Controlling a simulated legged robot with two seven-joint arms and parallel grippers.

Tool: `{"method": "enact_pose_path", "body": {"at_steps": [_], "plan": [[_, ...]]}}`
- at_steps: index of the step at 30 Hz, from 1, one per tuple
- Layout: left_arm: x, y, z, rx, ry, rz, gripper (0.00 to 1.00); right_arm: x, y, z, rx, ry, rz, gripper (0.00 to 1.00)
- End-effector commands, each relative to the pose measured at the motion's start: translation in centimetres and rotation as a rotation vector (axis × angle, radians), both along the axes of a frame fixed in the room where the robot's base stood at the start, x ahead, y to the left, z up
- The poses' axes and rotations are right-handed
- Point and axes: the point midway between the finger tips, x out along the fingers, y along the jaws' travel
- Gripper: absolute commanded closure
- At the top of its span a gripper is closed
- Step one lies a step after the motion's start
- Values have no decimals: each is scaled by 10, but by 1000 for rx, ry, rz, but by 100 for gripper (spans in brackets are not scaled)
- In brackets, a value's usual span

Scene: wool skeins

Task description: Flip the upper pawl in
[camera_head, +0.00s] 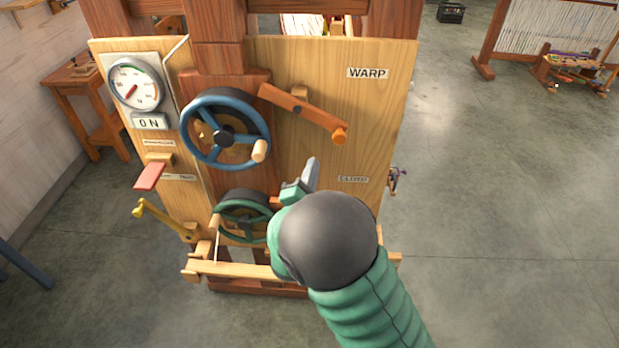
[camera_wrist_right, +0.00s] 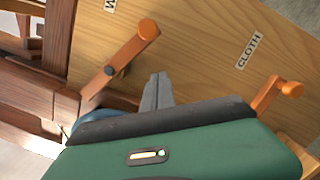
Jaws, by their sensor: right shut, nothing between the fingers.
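The upper pawl (camera_head: 303,110) is a brown wooden bar with an orange knob at its right end, below the WARP label. It slopes down to the right, its left end near the blue handwheel (camera_head: 264,128); I cannot tell whether they touch. In the right wrist view the upper pawl (camera_wrist_right: 128,55) shows beside the fingers. My right gripper (camera_head: 311,172) is shut and empty, below the upper pawl and apart from its knob in the head view; its fingers also show in the wrist view (camera_wrist_right: 158,90). My left gripper is not in view.
A lower orange pawl (camera_wrist_right: 268,97) is near the CLOTH label, mostly hidden by my arm in the head view. A green wheel (camera_head: 240,207) is below the blue one. A gauge (camera_head: 135,84), red lever (camera_head: 149,177) and yellow crank (camera_head: 160,217) are at left. Open floor lies right.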

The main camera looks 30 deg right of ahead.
Motion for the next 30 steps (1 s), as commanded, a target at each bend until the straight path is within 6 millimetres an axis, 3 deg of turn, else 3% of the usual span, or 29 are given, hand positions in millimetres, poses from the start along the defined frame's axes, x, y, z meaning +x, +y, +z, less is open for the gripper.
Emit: {"method": "enact_pose_path", "body": {"at_steps": [5, 12, 24, 30], "plan": [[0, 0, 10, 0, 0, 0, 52, 27, -26, 8, -1, -1, -4, 100], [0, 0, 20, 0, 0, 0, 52, 13, -48, 26, 0, -1, -1, 100], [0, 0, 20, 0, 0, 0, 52, 13, -51, 26, -1, 0, 1, 100], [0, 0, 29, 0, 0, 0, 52, 11, -53, 31, -29, 19, 2, 100]]}}
